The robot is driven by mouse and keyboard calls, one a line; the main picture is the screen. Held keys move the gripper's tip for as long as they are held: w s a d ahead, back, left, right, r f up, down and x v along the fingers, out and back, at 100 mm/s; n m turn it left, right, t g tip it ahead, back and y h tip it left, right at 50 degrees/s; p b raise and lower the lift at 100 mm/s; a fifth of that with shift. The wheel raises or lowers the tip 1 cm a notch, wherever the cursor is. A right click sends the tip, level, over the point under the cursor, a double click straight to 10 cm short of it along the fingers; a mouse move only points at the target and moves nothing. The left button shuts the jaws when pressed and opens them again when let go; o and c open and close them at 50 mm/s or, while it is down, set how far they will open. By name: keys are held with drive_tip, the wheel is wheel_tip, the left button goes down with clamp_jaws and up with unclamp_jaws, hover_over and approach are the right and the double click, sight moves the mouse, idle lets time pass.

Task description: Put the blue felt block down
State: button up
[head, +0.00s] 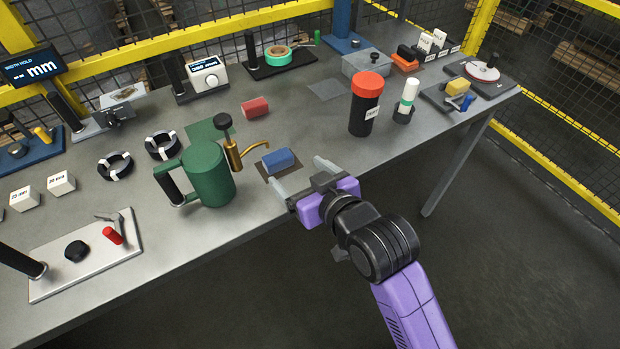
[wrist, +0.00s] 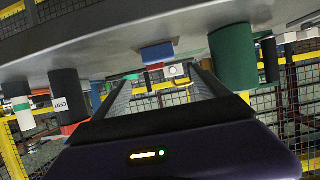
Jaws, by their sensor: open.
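The blue felt block (head: 278,160) lies on a small dark square mat (head: 266,174) near the table's front edge in the head view. My gripper (head: 301,177) is open, its two fingers spread and pointing toward the block from the front edge side. Nothing is between the fingers, and the block appears apart from them. In the wrist view, which is upside down, the block (wrist: 157,54) shows beyond the fingers of my open gripper (wrist: 158,82), roughly centred between them. The block's underside is hidden.
A black canister with an orange lid (head: 364,110) stands to the right. A red block (head: 255,107) lies behind. The grey table (head: 310,135) is bare between block and canister.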

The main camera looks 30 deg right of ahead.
drive_tip(key=shift+s, duration=0.15)
drive_tip(key=s+f, duration=0.3)
drive_tip(key=s, duration=0.5)
drive_tip(key=s+f, duration=0.3)
drive_tip(key=s, duration=0.5)
drive_tip(key=s+r, duration=0.2)
drive_tip(key=s, duration=0.6)
drive_tip(key=s+r+t, duration=0.1)
drive_tip(key=s+r, duration=0.2)
drive_tip(key=s, duration=0.5)
drive_tip(key=shift+s+r, duration=0.25)
drive_tip(key=shift+s, duration=0.05)
